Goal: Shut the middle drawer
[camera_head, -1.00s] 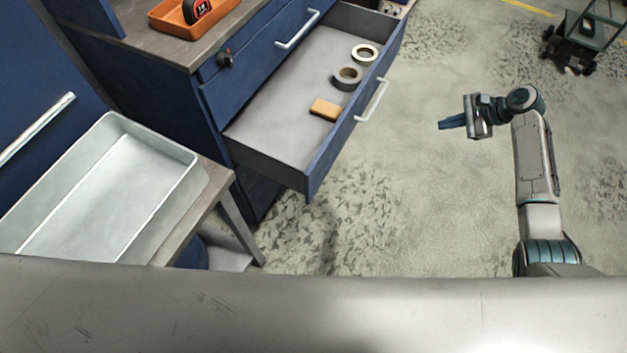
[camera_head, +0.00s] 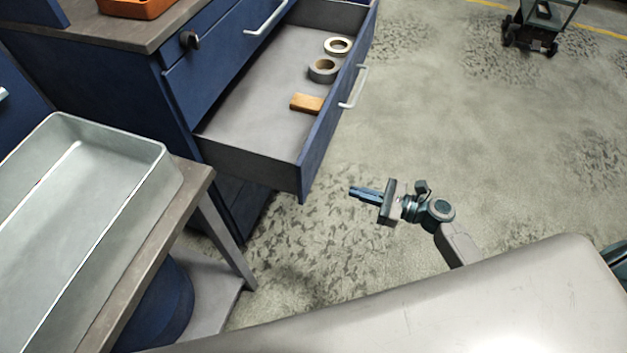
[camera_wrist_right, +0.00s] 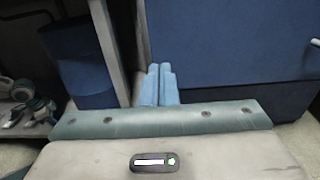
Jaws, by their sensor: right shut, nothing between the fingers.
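The middle drawer (camera_head: 250,157) of the blue cabinet (camera_head: 100,75) stands pulled far out, with its white bar handle (camera_head: 353,87) on the front panel. Inside lie a grey tape roll (camera_head: 323,70), a pale tape roll (camera_head: 338,46) and an orange-brown block (camera_head: 306,103). My right gripper (camera_head: 352,191) is shut and empty, apart from the drawer, just right of the front panel's near end. In the right wrist view its closed blue fingers (camera_wrist_right: 160,85) point toward a blue panel (camera_wrist_right: 235,45). My left gripper is not in view.
A workbench with a grey metal tray (camera_head: 150,150) stands at the left, a blue bin (camera_head: 165,300) beneath it. A closed drawer (camera_head: 215,60) sits above the open one. A dark cart (camera_head: 535,25) stands far right. The floor right of the drawer is clear.

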